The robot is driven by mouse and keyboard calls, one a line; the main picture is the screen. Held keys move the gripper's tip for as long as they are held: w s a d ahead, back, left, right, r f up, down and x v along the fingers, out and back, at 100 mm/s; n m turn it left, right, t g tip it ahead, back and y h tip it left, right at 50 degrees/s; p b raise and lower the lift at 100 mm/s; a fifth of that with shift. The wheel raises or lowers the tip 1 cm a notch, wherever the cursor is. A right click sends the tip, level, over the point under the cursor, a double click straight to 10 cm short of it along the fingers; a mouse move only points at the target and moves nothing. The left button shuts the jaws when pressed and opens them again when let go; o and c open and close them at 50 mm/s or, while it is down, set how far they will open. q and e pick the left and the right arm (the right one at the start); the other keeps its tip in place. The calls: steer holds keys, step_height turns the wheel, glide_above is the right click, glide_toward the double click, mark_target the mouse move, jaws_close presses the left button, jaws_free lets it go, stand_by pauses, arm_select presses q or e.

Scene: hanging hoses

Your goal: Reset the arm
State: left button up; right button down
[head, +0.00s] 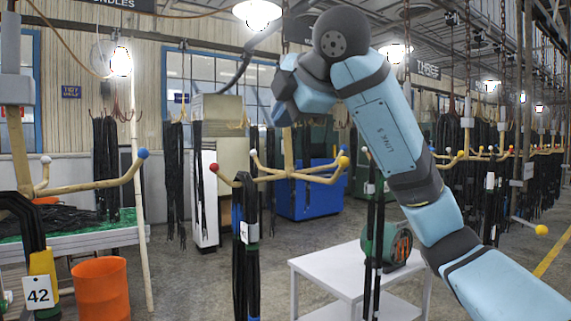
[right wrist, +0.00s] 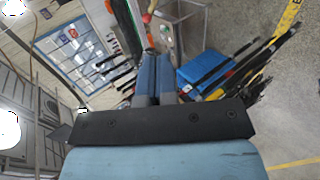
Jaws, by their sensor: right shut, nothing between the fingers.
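My right arm (head: 385,125) comes in from the lower right of the head view and bends at a dark elbow near the top. My right gripper (head: 284,104) is raised at the upper middle, in front of the back windows. In the right wrist view its two blue fingers (right wrist: 154,78) lie together, shut with nothing between them. My left gripper shows in neither view.
A wooden peg rack (head: 289,160) with coloured tips stands below my right gripper, with black hoses (head: 245,270) hanging from it. A white table (head: 330,268) stands behind my right arm. An orange bin (head: 101,290) and hoses tagged 42 (head: 38,293) are at left.

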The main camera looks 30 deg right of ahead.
steer(key=shift+s, duration=1.05)
